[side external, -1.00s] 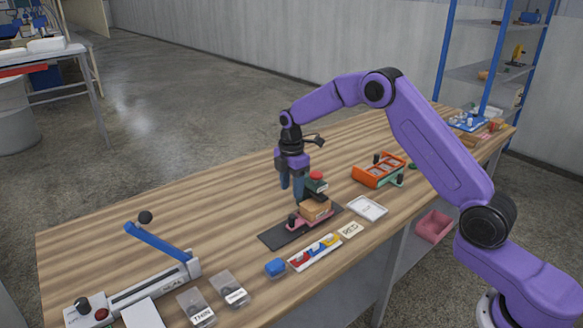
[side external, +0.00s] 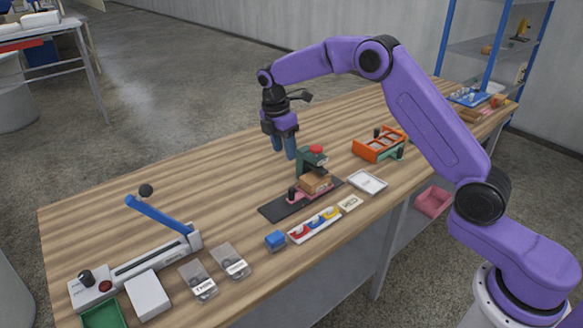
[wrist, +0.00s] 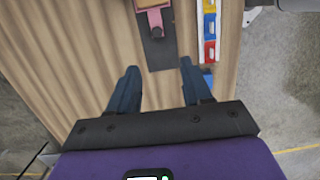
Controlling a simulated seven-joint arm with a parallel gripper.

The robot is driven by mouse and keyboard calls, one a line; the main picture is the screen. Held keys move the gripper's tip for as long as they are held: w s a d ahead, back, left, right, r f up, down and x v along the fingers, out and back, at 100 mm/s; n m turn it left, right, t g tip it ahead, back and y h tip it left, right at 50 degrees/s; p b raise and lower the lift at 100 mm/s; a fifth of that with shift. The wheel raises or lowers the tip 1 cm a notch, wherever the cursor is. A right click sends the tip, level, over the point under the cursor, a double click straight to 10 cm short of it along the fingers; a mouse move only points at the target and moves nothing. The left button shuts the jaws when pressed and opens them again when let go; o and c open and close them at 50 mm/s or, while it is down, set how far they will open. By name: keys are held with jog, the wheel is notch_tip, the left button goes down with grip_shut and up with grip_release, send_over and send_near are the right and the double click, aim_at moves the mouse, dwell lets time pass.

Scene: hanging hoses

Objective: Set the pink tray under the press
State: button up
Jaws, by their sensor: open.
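The pink tray (side external: 302,192) lies on a dark base mat (side external: 277,208), with a brown block (side external: 315,183) on it and a black knob (side external: 292,193) at its left end. The small green press (side external: 304,161), with a red top knob (side external: 316,149), stands right behind the block. Its head appears to overhang the block; exact alignment cannot be told. My gripper (side external: 284,154) is open and empty, raised behind and left of the press. In the wrist view, the tray (wrist: 154,17) and mat (wrist: 158,52) show beyond my open fingers (wrist: 159,65); the press is out of that view.
In front of the mat are a blue block (side external: 275,240), a white tray of coloured pieces (side external: 314,226) and a label card (side external: 350,203). A white dish (side external: 367,183) and an orange rack (side external: 379,146) stand right. A sealer with a raised blue arm (side external: 158,215) stands left. The table behind is clear.

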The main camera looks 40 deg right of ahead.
jog(key=a+h, duration=0.3)
jog(key=a, duration=0.1)
send_near(292, 189)
jog(key=x, duration=1)
jog(key=shift+f, duration=0.1)
grip_shut()
